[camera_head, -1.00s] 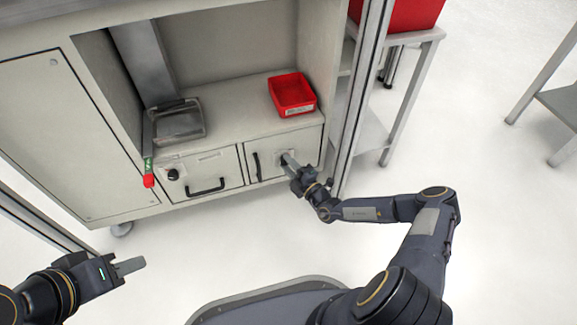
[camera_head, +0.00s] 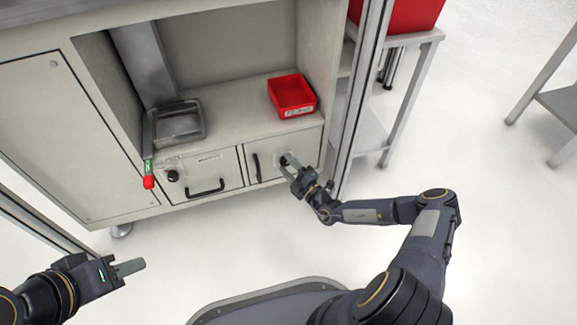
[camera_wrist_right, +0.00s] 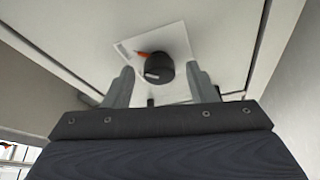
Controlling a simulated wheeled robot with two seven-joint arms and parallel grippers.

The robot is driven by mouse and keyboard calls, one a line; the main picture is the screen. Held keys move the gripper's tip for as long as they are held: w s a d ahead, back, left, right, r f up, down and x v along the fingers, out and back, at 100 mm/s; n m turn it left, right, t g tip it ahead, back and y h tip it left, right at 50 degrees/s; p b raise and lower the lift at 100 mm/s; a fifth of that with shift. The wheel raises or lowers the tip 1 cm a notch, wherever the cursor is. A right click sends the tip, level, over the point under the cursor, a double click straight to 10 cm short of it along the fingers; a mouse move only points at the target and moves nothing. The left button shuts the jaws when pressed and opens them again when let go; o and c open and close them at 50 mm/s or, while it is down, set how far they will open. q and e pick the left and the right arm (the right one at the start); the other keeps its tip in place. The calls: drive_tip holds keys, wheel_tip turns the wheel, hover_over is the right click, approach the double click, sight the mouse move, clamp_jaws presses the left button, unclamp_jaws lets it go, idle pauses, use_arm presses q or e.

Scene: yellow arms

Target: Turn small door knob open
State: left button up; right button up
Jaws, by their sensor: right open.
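The small door (camera_head: 307,145) is the right one of two low fronts on the cabinet and appears closed. Its round black knob (camera_wrist_right: 158,66) sits on a pale square plate with an orange mark, in the right wrist view. In the head view the knob (camera_head: 283,161) is partly hidden by my fingers. My right gripper (camera_wrist_right: 160,72) is open, with one finger on each side of the knob; I cannot tell if they touch it. It also shows at the door in the head view (camera_head: 289,160). My left gripper (camera_head: 138,266) is away at lower left, seen side-on.
The left front (camera_head: 205,172) has a knob and black handle. A red bin (camera_head: 292,96) and a grey metal tray (camera_head: 178,122) stand on the shelf above. A metal post (camera_head: 359,100) rises just right of the small door. The floor before the cabinet is clear.

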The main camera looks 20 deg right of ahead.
drive_tip(key=p+v, duration=0.2)
drive_tip(key=v, duration=0.5)
drive_tip(key=shift+s, duration=0.25)
drive_tip(key=shift+d, duration=0.1)
